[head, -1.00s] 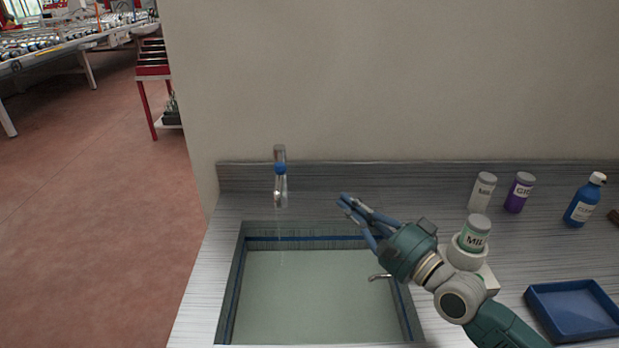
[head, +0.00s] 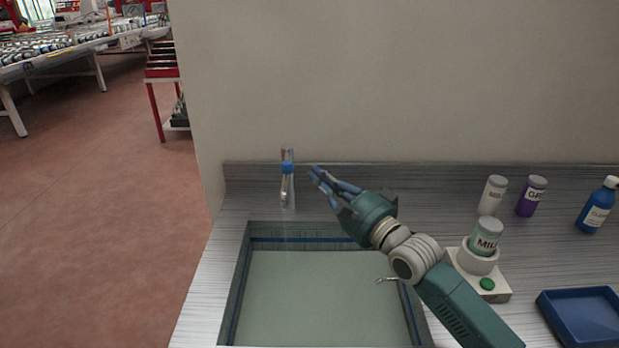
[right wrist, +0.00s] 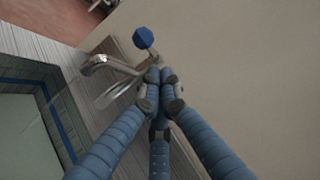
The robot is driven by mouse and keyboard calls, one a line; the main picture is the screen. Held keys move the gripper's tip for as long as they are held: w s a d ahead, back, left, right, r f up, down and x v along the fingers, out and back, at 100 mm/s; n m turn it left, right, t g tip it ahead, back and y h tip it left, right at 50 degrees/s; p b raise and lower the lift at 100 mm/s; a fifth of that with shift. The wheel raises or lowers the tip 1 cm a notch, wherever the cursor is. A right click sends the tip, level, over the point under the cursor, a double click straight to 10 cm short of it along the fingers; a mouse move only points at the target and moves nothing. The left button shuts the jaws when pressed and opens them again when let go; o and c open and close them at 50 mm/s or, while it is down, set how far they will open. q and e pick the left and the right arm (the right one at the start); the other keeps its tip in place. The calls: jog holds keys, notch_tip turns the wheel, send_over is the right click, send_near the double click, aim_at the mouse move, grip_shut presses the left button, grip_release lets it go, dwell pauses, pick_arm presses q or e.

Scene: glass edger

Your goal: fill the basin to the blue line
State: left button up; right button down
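The basin (head: 238,290) is set in the counter and holds greenish water (head: 315,300). The blue line (head: 305,240) runs around its inner wall; the water surface lies a little below it at the back. The tap (head: 285,192) stands behind the basin, with a blue knob (head: 287,167) on top. A thin, faint stream falls from its spout. My right gripper (head: 313,172) is just right of the tap, empty, its fingers drawn together. In the right wrist view the fingertips (right wrist: 160,76) sit below and right of the knob (right wrist: 143,38), apart from it. My left gripper is out of view.
On the right are a white stand with a green button (head: 487,284) holding a jar (head: 486,236), other bottles (head: 532,196) and a blue tray (head: 582,318). A wall rises behind the counter.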

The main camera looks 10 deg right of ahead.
aim_at(287, 159)
jog(key=shift+w+a+r, duration=0.15)
jog(key=shift+a+r, duration=0.05)
jog(key=shift+a, duration=0.4)
jog(key=shift+w+a+r, duration=0.15)
jog(key=shift+a, duration=0.4)
jog(key=shift+a+r+p, duration=0.1)
jog(key=shift+a+p, duration=0.7)
jog(key=shift+a, duration=0.05)
